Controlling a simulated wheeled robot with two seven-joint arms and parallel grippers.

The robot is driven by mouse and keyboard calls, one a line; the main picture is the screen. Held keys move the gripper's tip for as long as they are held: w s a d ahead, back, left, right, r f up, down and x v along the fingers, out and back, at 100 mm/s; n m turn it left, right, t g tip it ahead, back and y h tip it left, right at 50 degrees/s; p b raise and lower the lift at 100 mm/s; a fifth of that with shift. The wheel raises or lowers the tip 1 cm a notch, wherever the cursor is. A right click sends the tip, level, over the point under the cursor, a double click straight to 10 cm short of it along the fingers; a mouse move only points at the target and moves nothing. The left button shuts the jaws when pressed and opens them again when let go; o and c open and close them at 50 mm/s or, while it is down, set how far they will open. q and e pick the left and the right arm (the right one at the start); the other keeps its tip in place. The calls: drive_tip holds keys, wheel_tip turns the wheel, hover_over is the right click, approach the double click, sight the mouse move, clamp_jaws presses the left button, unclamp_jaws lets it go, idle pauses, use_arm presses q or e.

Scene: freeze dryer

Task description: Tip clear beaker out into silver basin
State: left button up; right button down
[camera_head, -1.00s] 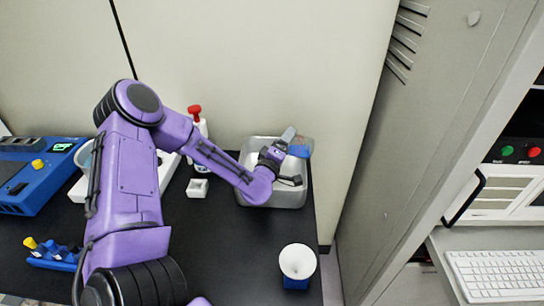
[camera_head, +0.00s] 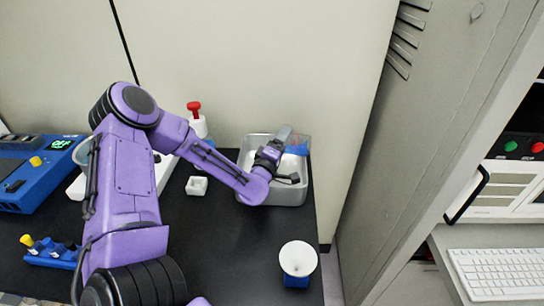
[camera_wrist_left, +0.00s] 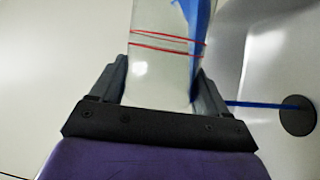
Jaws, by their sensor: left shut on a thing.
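The silver basin (camera_head: 262,196) stands at the right end of the black bench, against the wall. My left gripper (camera_head: 281,150) is over the basin, shut on the clear beaker (camera_head: 297,142). The beaker is tilted, with its far part over the basin. In the left wrist view the clear beaker (camera_wrist_left: 160,70) sits between the two fingers of the left gripper (camera_wrist_left: 162,88), with red lines around it and a blue streak along its right side. A thin blue line runs toward a dark round spot (camera_wrist_left: 298,115) on the shiny surface. The right gripper is out of view.
A white funnel (camera_head: 298,258) on a blue base stands at the bench's front right. A small white square dish (camera_head: 197,186) and a red-topped bottle (camera_head: 197,122) are left of the basin. Blue equipment (camera_head: 38,182) is at far left. A tall grey cabinet (camera_head: 400,150) stands right of the bench.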

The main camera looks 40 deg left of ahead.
use_arm(q)
drive_tip(key=shift+a+f, duration=0.1)
drive_tip(key=shift+s+a+r+n+t+y, duration=0.1)
drive_tip(key=shift+r+n+t+y, duration=0.05)
drive_tip(key=shift+r+n, duration=0.35)
drive_tip(key=shift+s+a+r+n+t+y, duration=0.1)
drive_tip(key=shift+r+n+t+y, duration=0.05)
drive_tip(key=shift+r+n, duration=0.3)
idle(0.5)
drive_tip(key=shift+s+a+n+y+b, duration=0.15)
drive_tip(key=shift+n+y+b, duration=0.35)
drive_tip(key=shift+n, duration=0.35)
